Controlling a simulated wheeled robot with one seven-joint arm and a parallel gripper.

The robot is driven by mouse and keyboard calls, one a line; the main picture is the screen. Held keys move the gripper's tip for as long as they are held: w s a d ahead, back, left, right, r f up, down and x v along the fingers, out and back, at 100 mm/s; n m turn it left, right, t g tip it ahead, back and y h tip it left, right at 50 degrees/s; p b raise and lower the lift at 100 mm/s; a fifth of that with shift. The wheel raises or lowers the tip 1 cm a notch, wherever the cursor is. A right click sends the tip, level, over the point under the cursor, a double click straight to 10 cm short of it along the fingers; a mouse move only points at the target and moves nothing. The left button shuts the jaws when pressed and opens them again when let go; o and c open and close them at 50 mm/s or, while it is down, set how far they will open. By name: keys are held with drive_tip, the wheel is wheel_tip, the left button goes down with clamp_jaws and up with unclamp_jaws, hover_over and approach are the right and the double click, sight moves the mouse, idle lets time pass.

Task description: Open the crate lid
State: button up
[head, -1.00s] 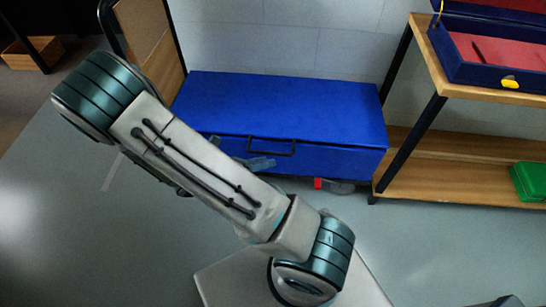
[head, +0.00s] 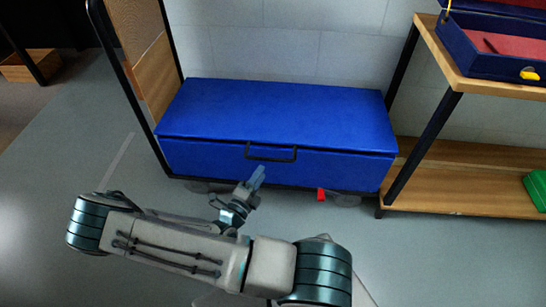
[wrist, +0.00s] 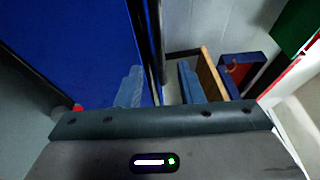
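The blue crate (head: 285,110) stands against the back wall with its lid closed. Its black handle (head: 270,152) is on the front, near the lid's edge. My gripper (head: 256,178) is in front of the crate, below and slightly left of the handle in the head view, and looks apart from it. In the wrist view the two blue-grey fingers of my gripper (wrist: 160,86) are spread with a gap between them. The blue crate face (wrist: 85,45) fills the left there, and a dark upright strip lies between the fingers; I cannot tell whether it is the handle.
A wooden shelf (head: 465,185) with black legs stands close to the crate's right end. An open blue case with red lining (head: 495,45) is on its top. A wooden panel (head: 140,60) in a black frame is at the crate's left. A red piece (head: 321,194) shows under the crate's front.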

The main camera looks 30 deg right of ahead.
drive_tip(key=b+x, duration=0.2)
drive_tip(key=x, duration=0.7)
drive_tip(key=shift+d, duration=0.15)
drive_tip(key=shift+w, duration=0.1)
clamp_jaws()
